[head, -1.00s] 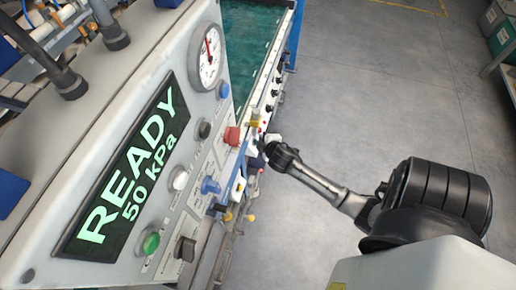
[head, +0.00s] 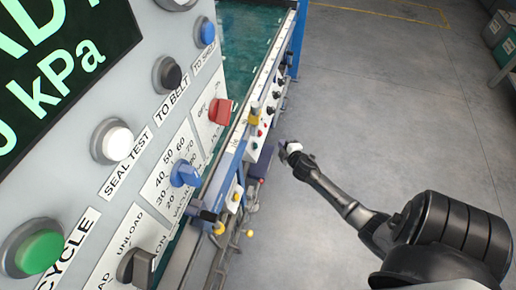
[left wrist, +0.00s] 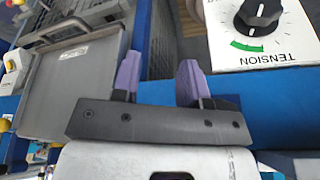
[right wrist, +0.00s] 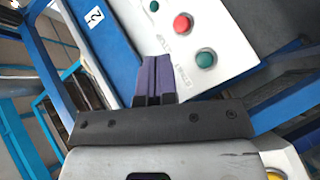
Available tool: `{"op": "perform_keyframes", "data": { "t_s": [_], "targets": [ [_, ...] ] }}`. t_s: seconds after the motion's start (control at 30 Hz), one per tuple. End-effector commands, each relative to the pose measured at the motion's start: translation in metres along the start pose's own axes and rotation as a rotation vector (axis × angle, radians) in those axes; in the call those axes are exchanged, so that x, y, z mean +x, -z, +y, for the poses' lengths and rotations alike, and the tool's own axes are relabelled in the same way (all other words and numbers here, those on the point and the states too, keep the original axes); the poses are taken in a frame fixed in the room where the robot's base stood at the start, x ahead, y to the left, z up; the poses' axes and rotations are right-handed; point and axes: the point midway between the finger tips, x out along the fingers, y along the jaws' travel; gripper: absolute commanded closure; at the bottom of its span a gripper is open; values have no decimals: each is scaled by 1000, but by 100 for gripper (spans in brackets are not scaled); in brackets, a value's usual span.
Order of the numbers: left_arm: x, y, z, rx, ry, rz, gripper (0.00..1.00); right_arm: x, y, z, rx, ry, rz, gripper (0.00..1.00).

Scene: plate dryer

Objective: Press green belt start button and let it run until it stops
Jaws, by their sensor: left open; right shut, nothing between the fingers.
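A round green button (right wrist: 205,59) sits on a white control panel (right wrist: 225,35) in the right wrist view. A red button (right wrist: 182,23) is beside it, up and to the left. My right gripper (right wrist: 156,62) is shut and empty, its purple fingertips over the panel's edge, left of the green button. Whether they touch the panel I cannot tell. In the head view the right gripper (head: 287,150) is just right of the belt-side panel with small buttons (head: 257,142). My left gripper (left wrist: 158,75) is open and empty in its wrist view, and does not show in the head view.
A large console stands at left with a CYCLE green button (head: 40,252), a blue knob (head: 185,174) and a red switch (head: 220,111). A TENSION knob (left wrist: 258,14) and a metal tray (left wrist: 75,80) are near the left gripper.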

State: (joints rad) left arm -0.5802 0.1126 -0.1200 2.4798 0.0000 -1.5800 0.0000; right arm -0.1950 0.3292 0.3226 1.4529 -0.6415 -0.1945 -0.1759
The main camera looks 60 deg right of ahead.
Motion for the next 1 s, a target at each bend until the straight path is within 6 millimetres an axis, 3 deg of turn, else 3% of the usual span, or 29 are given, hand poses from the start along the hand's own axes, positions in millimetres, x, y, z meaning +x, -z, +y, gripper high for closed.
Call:
{"op": "perform_keyframes", "data": {
  "t_s": [0.47,1.0],
  "targets": [
    [4,-2,-1,5,4,0,60,4,2,-3,0,-1,1,100],
    [45,-15,-2,11,9,-1,60,46,32,-35,0,-1,2,100]
  ]
}}
